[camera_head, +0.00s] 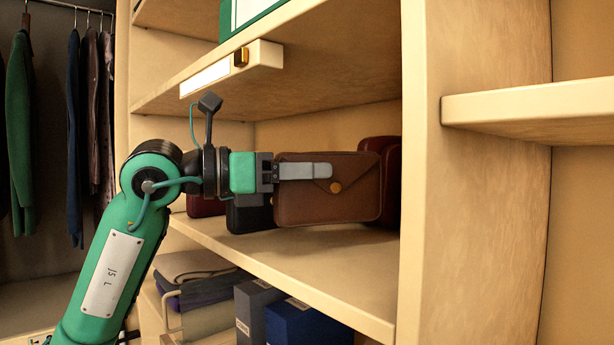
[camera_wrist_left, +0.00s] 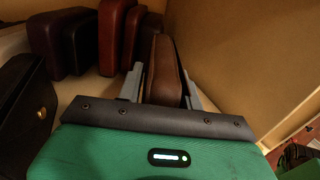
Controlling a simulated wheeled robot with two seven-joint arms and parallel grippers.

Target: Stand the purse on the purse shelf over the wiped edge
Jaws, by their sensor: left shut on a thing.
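My left gripper (camera_head: 303,171) is shut on a brown purse (camera_head: 340,203) with a flap and a round gold clasp. In the left wrist view the gripper's fingers (camera_wrist_left: 162,88) lie on either side of the brown purse (camera_wrist_left: 166,72). The purse is upright over the purse shelf (camera_head: 310,262), inward of its front edge. I cannot tell whether its base touches the board. My right gripper is in neither view.
A dark red purse (camera_head: 390,160) is behind the brown one at right, and a black purse (camera_head: 250,217) at left. The wrist view shows several more purses (camera_wrist_left: 90,42). An upright panel (camera_head: 425,180) bounds the bay. Boxes (camera_head: 300,322) sit below; a shelf with a label (camera_head: 215,73) is above.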

